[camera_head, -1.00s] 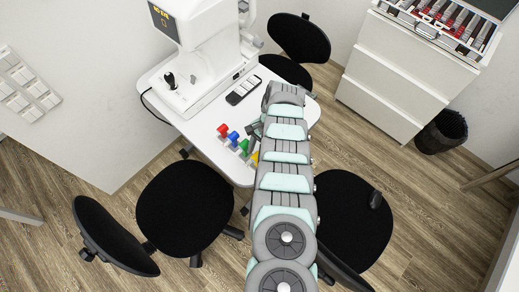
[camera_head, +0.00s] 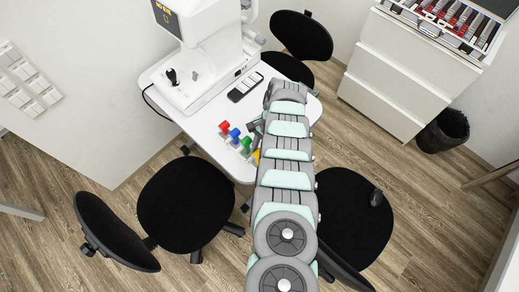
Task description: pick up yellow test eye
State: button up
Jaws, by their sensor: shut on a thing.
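The yellow test eye (camera_head: 257,156) stands at the near end of a row of coloured test eyes on the white table (camera_head: 215,148). Only a sliver of its yellow shows, because my arm covers the rest. The red (camera_head: 224,127), blue (camera_head: 234,134) and green (camera_head: 245,145) test eyes stand in line to its upper left. My gripper (camera_head: 255,128) shows only as a small dark grey part at the left edge of my arm. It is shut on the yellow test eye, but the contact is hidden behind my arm.
A white eye-test machine (camera_head: 209,55) and a dark remote-like device (camera_head: 245,87) sit on the table. Black chairs stand around it, one at the left (camera_head: 187,205) and one at the right (camera_head: 352,215). A white drawer cabinet (camera_head: 405,75) stands at the upper right.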

jog(key=shift+r+p, duration=2)
